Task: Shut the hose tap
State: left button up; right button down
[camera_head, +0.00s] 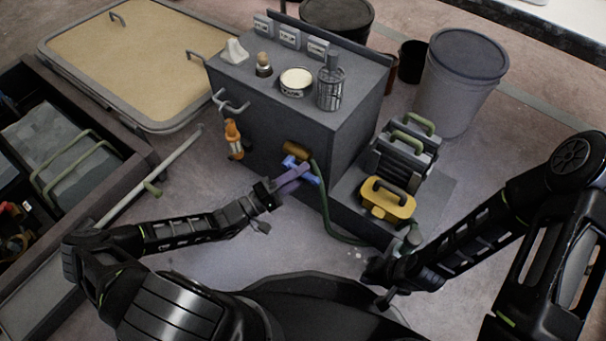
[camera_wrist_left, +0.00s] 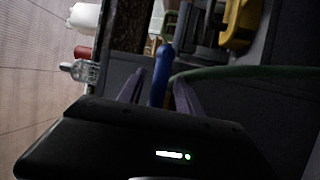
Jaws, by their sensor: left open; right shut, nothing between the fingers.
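The hose tap has a brass body (camera_head: 297,150) on the front face of the grey cabinet, with a blue lever (camera_head: 311,175) below it. A green hose (camera_head: 325,215) runs down from the tap to the floor. My left gripper (camera_head: 292,179) is open at the lever. In the left wrist view the blue lever (camera_wrist_left: 160,77) shows between the two spread fingers of my left gripper (camera_wrist_left: 158,92); I cannot tell whether they touch it. The brass body is hard to make out there. My right gripper (camera_head: 384,297) is shut and empty, low and away from the tap.
The grey cabinet (camera_head: 230,95) carries a tin (camera_head: 296,82), a lantern-like item (camera_head: 331,88) and sockets. A yellow case (camera_head: 387,200) stands right of the tap. An orange item (camera_head: 233,140) hangs to its left. A grey bin (camera_head: 460,85) stands behind.

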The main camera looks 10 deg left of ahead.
pick_arm(q)
jog(key=shift+w+d+r, duration=0.1)
jog(key=shift+w+d, duration=0.15)
jog(key=shift+d, duration=0.05)
jog(key=shift+c, duration=0.5)
grip_shut()
dwell(0.8)
